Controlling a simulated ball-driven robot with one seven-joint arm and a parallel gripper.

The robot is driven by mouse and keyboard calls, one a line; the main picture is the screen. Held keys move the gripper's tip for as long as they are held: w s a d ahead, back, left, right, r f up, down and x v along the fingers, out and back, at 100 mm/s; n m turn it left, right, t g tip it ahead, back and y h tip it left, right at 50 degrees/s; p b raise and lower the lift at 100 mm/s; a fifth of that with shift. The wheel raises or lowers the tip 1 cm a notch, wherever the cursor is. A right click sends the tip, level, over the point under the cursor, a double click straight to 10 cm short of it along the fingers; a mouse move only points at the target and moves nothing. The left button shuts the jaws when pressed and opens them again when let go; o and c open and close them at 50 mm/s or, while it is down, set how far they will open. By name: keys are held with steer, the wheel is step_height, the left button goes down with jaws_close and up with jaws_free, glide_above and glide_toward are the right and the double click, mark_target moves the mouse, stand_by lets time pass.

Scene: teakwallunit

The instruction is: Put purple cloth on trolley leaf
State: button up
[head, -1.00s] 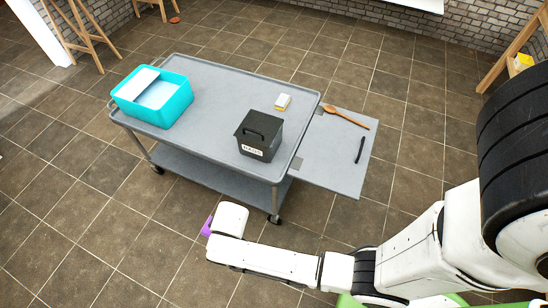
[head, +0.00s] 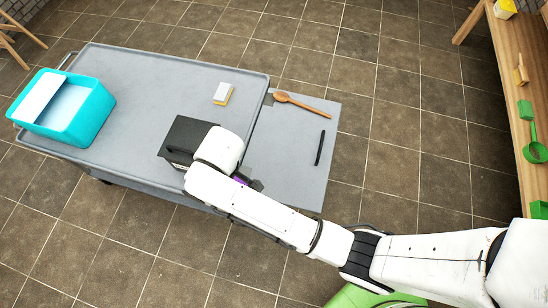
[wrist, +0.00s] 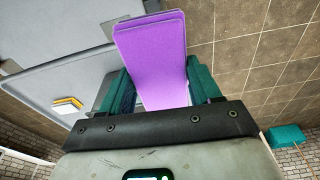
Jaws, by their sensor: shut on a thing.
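The purple cloth (wrist: 152,58) is a folded flat piece held between the green-padded fingers of my gripper (wrist: 160,92) in the wrist view. In the head view only a sliver of the cloth (head: 241,180) shows beside my gripper (head: 250,184), the rest hidden by my arm. The trolley leaf (head: 285,170) is the grey flap at the right end of the grey trolley (head: 185,75). My gripper is over the leaf's left part, near the trolley's edge; its height above the leaf is unclear.
On the leaf lie a wooden spoon (head: 300,103) and a thin black item (head: 320,148). A black box (head: 183,138), a yellow-and-white sponge (head: 222,93) and a turquoise tub (head: 85,118) stand on the trolley. The leaf's middle is bare. A wooden shelf (head: 515,110) stands at right.

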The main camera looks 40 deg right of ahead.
steer(key=shift+s+a+r+n, duration=0.1)
steer(key=shift+a+r+n, duration=0.05)
steer(key=shift+a+n, duration=0.15)
steer(key=shift+s+d, duration=0.15)
steer(key=shift+d, duration=0.2)
steer(key=s+d+f+p, duration=0.1)
steer(key=s+d+f, duration=0.15)
steer(key=d, duration=0.45)
glide_above(271, 182)
step_height(271, 182, down, 6)
steer(key=shift+s+a+f, duration=0.1)
steer(key=shift+a+f, duration=0.05)
steer(key=shift+f, duration=0.05)
steer(key=shift+d+f+b, duration=0.15)
steer(key=shift+f+b, duration=0.05)
steer(key=shift+f, duration=0.7)
steer(key=shift+d+f+b, duration=0.1)
steer(key=shift+f+b, duration=0.05)
steer(key=shift+f, duration=0.75)
steer(key=shift+s+f, duration=0.1)
